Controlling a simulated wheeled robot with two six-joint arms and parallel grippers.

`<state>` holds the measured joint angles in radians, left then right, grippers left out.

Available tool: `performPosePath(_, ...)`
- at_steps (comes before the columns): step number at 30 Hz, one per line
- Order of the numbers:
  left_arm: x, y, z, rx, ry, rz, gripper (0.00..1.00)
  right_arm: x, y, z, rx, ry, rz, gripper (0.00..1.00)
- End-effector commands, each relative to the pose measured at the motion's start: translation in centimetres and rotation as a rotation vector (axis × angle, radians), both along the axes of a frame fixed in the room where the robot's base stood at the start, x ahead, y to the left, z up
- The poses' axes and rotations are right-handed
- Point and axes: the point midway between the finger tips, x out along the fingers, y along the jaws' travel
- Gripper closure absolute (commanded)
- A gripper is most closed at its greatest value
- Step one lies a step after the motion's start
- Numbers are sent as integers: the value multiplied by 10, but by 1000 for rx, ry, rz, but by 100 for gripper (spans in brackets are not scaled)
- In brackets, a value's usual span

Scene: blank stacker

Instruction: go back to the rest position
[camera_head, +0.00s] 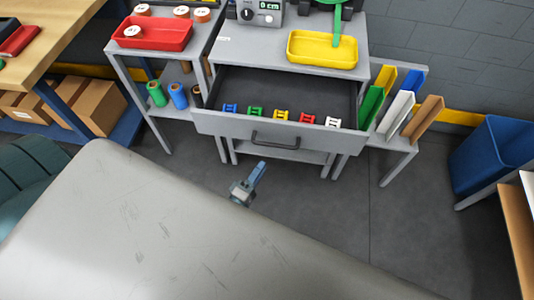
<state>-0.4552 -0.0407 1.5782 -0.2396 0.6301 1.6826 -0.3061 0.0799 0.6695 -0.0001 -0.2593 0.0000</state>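My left gripper (249,182) shows small in the head view, beyond a large pale grey scratched surface that fills the lower left and hides most of its arm. Its bluish fingers point up and to the right, towards the open drawer (330,92), and look apart from it. The fingers overlap from this angle, so I cannot tell whether they are open or shut. No object is visible at their tips. My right gripper is not in view.
The drawer stands pulled out, with several coloured pieces inside and a dark handle (275,140). A red tray (185,35) and a yellow tray (322,62) stand behind. Coloured panels lean at right, near a blue bin (487,155). Dark floor (340,220) is clear below the drawer.

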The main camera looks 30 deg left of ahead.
Motion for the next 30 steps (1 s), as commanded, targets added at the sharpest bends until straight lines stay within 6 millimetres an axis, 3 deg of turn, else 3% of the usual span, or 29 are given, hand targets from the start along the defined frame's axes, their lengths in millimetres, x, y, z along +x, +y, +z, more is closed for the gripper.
performPosePath(5,-9,1,-1,0,-2,0,66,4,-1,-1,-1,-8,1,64)
performPosePath(22,-9,2,-8,16,15,5,66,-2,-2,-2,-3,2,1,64)
performPosePath(26,-13,8,-51,138,125,28,66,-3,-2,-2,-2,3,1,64)
performPosePath(30,-34,23,-144,411,369,32,66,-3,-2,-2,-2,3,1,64)
